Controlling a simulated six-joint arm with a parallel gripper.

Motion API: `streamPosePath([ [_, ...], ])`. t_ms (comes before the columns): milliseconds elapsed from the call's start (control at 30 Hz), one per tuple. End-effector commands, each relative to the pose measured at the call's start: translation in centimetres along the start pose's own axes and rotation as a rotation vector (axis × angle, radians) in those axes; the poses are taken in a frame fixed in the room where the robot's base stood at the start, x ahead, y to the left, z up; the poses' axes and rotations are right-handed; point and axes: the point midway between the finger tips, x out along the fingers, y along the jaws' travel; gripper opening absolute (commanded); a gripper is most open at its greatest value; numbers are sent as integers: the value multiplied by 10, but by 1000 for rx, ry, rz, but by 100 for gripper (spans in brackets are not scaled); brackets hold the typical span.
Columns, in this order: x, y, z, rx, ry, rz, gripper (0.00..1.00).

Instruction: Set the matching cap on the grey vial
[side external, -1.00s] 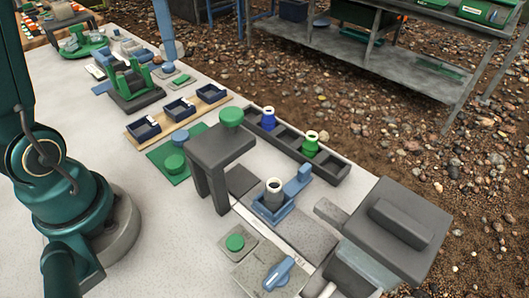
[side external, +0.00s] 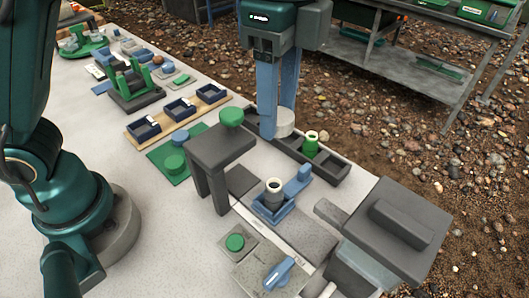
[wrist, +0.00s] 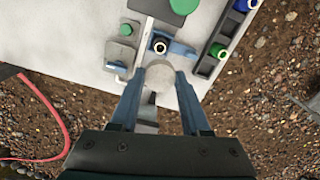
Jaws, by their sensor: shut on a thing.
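The grey vial (side external: 273,197) stands upright in a blue holder (side external: 263,210) in the side view, its mouth open with a pale rim. In the wrist view the vial's dark mouth (wrist: 160,46) shows just beyond the held cap. My gripper (side external: 276,126) is shut on a light grey round cap (side external: 286,122), held in the air above and behind the vial in the side view. The cap (wrist: 160,74) sits between the two blue fingertips in the wrist view, apart from the vial.
A black rack (side external: 330,172) holds a green vial (side external: 311,145); the blue vial (wrist: 243,4) shows in the wrist view. A large grey block (side external: 400,225) stands at right.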

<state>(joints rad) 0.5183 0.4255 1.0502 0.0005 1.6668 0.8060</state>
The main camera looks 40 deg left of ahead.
Motion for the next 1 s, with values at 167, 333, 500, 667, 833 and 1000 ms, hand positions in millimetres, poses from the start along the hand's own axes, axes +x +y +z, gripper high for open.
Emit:
streamPosePath([
  [167, 17, 0, 2, -2, -2, 3, 0],
  [333, 35, 0, 1, -3, -1, 2, 0],
  [500, 44, 0, 1, -3, 0, 1, 0],
  [667, 56, 0, 1, -3, -1, 2, 0],
  [833, 72, 0, 2, -3, -2, 3, 0],
  [1000, 82, 0, 1, -3, 0, 1, 0],
])
